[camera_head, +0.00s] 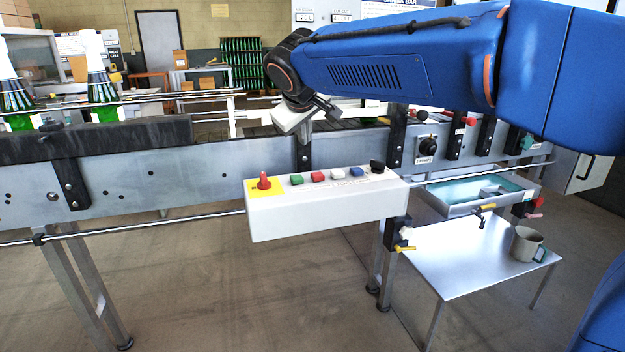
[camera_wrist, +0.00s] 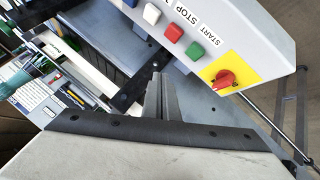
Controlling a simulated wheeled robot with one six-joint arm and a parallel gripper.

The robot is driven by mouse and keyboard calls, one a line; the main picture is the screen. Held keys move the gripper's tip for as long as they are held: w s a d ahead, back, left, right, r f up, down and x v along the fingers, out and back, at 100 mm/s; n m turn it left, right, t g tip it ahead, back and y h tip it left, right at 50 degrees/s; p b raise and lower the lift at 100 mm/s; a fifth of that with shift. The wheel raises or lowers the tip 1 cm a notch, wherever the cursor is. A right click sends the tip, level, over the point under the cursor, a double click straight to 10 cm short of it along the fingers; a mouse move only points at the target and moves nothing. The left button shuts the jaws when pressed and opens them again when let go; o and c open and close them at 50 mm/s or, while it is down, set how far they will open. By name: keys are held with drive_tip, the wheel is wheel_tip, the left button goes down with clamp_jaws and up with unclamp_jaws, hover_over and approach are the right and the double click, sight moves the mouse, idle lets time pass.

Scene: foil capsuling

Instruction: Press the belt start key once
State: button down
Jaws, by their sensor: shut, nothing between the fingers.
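A pale control box (camera_head: 325,208) is fixed to the front of the conveyor. On its top are a green key (camera_head: 297,179), a red key (camera_head: 317,176), a white key (camera_head: 338,173) and a blue key (camera_head: 356,171). In the wrist view the label START stands beside the green key (camera_wrist: 195,50) and STOP beside the red key (camera_wrist: 173,32). My gripper (camera_head: 304,140) is shut and empty, above and behind the box in the head view. Its fingers (camera_wrist: 159,84) point down beside the row of keys, apart from them.
A red rotary knob on a yellow plate (camera_head: 264,184) sits left of the green key, and a black knob (camera_head: 377,166) at the right end. Capped bottles (camera_head: 102,75) stand on the belt at left. A metal table (camera_head: 465,258) holds a mug (camera_head: 526,243).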

sight(296, 179)
drive_tip(key=shift+w+a+r, duration=0.25)
drive_tip(key=shift+w+a, duration=0.05)
drive_tip(key=shift+a, duration=0.25)
drive_tip(key=shift+w+a+r, duration=0.2)
drive_tip(key=shift+w+a, duration=0.05)
drive_tip(key=shift+a, duration=0.3)
drive_tip(key=shift+f, duration=4.4)
drive_tip(key=shift+f, duration=0.15)
drive_tip(key=shift+f, duration=0.3)
